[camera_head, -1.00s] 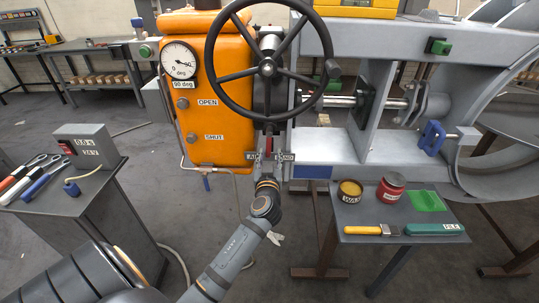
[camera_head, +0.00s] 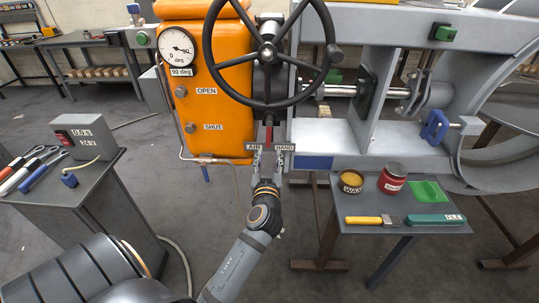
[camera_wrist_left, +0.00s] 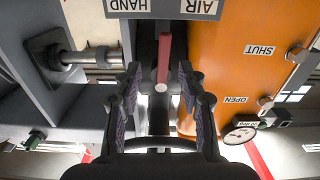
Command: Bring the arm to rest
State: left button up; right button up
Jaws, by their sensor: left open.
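My left gripper (camera_head: 267,154) is in front of the orange actuator, just below the AIR and HAND labels (camera_head: 284,147). Its two fingers stand apart and hold nothing. A short red lever (camera_head: 268,133) points down between the two labels, below the large black handwheel (camera_head: 268,52). In the left wrist view, which is upside down, the open fingers (camera_wrist_left: 160,92) stand on either side of the line of the red lever (camera_wrist_left: 164,58). I cannot tell the exact gap between fingertips and lever. My right gripper is not in view.
The orange actuator box (camera_head: 215,110) has a dial (camera_head: 178,47) and OPEN and SHUT labels. A grey stand (camera_head: 105,185) at left holds tools.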

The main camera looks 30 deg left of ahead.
pick_arm(q)
jog(key=shift+s, duration=0.15)
dwell(0.3)
